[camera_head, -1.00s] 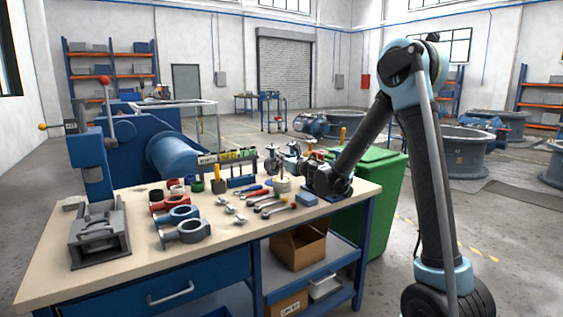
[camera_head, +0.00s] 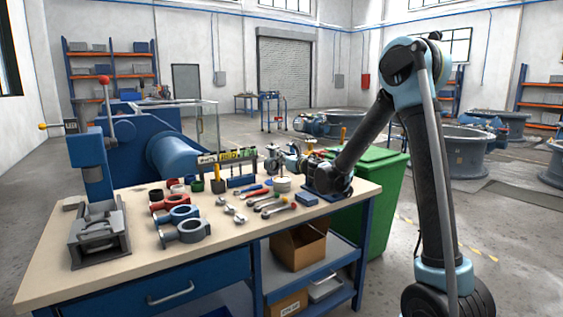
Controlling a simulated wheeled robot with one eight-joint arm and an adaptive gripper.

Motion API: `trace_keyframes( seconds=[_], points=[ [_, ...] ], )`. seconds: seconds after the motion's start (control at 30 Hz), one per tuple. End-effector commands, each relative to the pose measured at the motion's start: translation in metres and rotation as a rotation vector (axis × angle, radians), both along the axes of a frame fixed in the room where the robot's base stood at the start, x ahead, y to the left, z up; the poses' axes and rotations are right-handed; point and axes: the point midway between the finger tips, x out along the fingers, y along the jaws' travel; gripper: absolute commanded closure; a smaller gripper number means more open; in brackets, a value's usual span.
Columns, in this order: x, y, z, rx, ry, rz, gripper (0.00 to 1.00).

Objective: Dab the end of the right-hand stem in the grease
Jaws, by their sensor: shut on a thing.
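My gripper (camera_head: 292,163) is over the back right of the workbench, at the end of my dark forearm. It is small and partly lost against the clutter behind it. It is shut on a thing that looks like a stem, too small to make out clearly. A whitish round tin (camera_head: 283,184), which may hold the grease, stands on the bench just below and left of my gripper. I cannot tell whether the stem's end touches it. A rack (camera_head: 228,156) with coloured labels stands to the left.
The workbench (camera_head: 140,272) carries several wrenches (camera_head: 262,203), valve rings (camera_head: 187,232), a blue block (camera_head: 306,198) and a grey vise (camera_head: 99,238). A green bin (camera_head: 382,200) stands behind its right end. The bench's front right corner is clear.

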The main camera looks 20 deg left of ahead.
Motion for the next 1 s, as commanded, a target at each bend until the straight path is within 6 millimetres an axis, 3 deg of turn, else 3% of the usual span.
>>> trace_keyframes(
  seconds=[1.0],
  points=[
    [0.000, 0.000, 0.061, 0.000, 0.000, 0.000, 1.00]
  ],
)
